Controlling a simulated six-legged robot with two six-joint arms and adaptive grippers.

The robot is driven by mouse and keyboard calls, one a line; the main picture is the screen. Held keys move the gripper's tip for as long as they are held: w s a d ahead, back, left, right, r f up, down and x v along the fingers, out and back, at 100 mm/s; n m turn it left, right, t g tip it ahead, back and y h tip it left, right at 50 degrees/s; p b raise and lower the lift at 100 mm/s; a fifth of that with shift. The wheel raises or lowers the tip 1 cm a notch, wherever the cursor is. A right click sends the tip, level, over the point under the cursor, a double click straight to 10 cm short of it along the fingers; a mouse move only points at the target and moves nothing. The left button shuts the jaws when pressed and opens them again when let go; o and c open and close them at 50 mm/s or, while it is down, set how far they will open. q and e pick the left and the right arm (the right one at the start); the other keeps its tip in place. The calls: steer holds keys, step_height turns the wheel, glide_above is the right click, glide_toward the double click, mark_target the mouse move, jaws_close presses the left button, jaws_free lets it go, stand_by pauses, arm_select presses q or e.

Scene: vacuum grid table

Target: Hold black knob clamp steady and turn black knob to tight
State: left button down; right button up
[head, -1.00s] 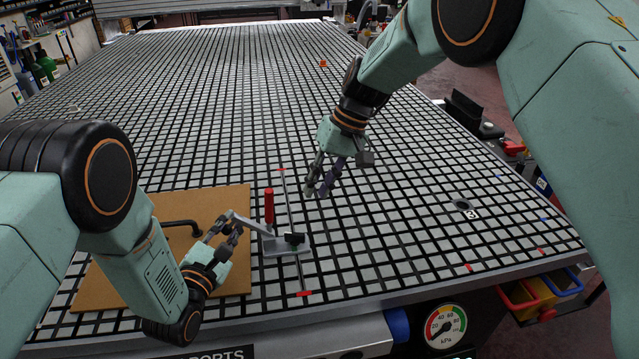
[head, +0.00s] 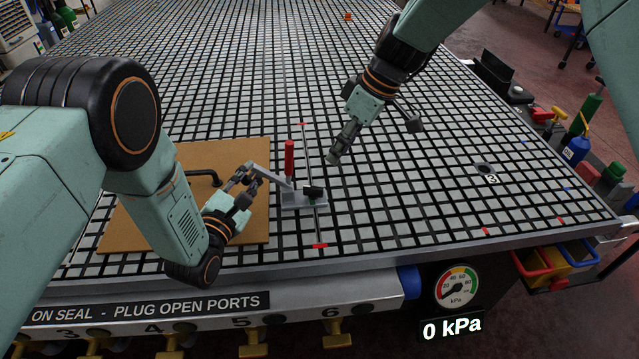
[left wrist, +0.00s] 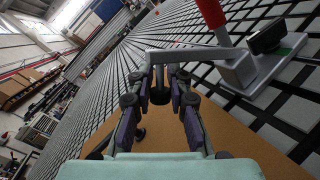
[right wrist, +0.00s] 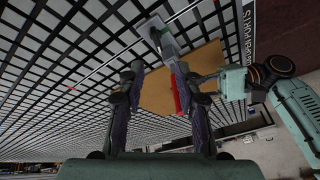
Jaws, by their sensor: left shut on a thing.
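The knob clamp has a grey base (head: 303,203), a red handle (head: 289,158) and a black knob (head: 313,192) on the base's right part. A grey arm (head: 268,175) reaches left from it. My left gripper (head: 247,178) is shut on the arm's outer end; the left wrist view shows its fingers around the end with the black spindle (left wrist: 159,92). My right gripper (head: 335,158) hangs empty above the table, behind and right of the knob, apart from it. In the right wrist view its fingers (right wrist: 158,68) are open, with the clamp base (right wrist: 152,27) and red handle (right wrist: 177,95) beyond them.
A brown board (head: 130,215) with a black bent handle (head: 205,176) lies left of the clamp. A thin rail (head: 313,222) with red ends runs by the base. The gridded table is clear to the right, up to a port (head: 484,169). A gauge (head: 456,287) hangs on the front.

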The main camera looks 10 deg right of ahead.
mark_target(318, 187)
steer(key=a+f+n, duration=0.1)
steer(key=f, duration=0.3)
steer(key=w+a+f+n, duration=0.1)
steer(key=f, duration=0.2)
steer(key=a+f+n, duration=0.1)
steer(key=a+f, duration=0.1)
steer(key=f, duration=0.2)
steer(key=shift+w+a+f+n, duration=0.1)
steer(key=shift+w+f+n, duration=0.2)
steer(key=shift+w, duration=0.05)
steer(key=shift+c, duration=0.2)
jaws_close()
